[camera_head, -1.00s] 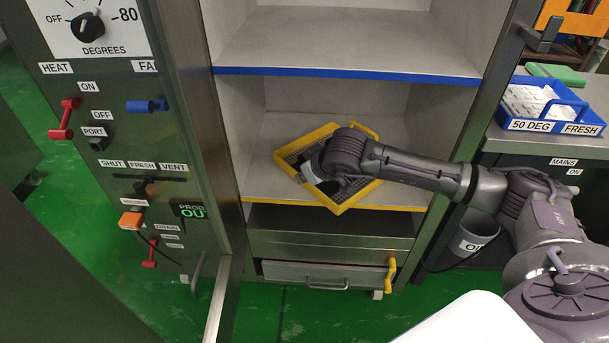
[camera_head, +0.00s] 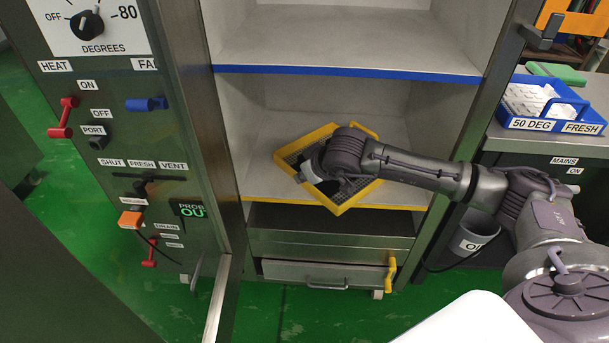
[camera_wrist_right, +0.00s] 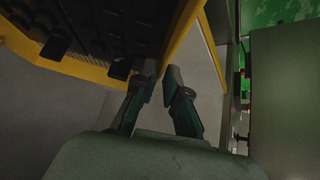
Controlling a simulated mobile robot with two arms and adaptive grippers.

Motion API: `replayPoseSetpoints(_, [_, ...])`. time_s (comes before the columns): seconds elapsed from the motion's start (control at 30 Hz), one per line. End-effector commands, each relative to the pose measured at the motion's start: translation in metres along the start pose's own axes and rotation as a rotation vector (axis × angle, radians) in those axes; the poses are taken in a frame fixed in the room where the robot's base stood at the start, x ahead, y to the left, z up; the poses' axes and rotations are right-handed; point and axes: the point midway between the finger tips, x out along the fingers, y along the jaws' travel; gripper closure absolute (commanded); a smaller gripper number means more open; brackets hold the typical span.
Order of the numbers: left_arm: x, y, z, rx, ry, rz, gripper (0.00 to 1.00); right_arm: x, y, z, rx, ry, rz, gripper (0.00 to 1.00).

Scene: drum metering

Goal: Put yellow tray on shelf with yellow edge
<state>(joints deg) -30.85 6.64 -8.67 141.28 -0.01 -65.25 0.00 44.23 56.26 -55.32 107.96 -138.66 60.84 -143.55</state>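The yellow tray (camera_head: 350,202) has a dark grid floor and sits turned at an angle at the shelf with the yellow edge (camera_head: 270,198). Its near corner reaches out over that edge. I cannot tell whether its whole underside rests on the shelf. My right gripper (camera_head: 308,180) is at the tray's lower left side. In the right wrist view the fingertips (camera_wrist_right: 161,72) are close together with the tray's yellow rim (camera_wrist_right: 186,32) running down between them, so it looks shut on the tray. The contact is partly hidden. My left gripper is not in view.
A blue-edged shelf (camera_head: 350,72) is above. A control panel (camera_head: 120,180) with levers stands at the left, and a drawer (camera_head: 325,274) is below. A blue tray (camera_head: 545,124) stands on the right counter. The shelf is free right of the yellow tray.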

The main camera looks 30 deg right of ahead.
Motion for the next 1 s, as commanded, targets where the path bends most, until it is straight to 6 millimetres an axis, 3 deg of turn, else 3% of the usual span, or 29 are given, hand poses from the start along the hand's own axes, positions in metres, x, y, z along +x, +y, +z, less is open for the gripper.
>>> replayPoseSetpoints(0.03, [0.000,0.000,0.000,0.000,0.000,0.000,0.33,0.000,0.000,0.000,0.000,0.000,0.000,0.76])
replayPoseSetpoints(0.1, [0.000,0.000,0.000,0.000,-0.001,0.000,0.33,0.000,0.000,0.001,0.001,-0.001,0.000,0.65])
replayPoseSetpoints(0.47, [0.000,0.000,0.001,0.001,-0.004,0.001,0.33,-0.002,-0.001,0.003,0.003,-0.007,-0.002,0.65])
replayPoseSetpoints(0.57, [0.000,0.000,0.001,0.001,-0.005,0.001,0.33,-0.014,0.000,0.002,0.001,-0.006,-0.001,0.65])
replayPoseSetpoints(1.0, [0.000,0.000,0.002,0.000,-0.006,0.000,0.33,-0.101,0.000,0.001,0.000,-0.002,0.000,0.65])
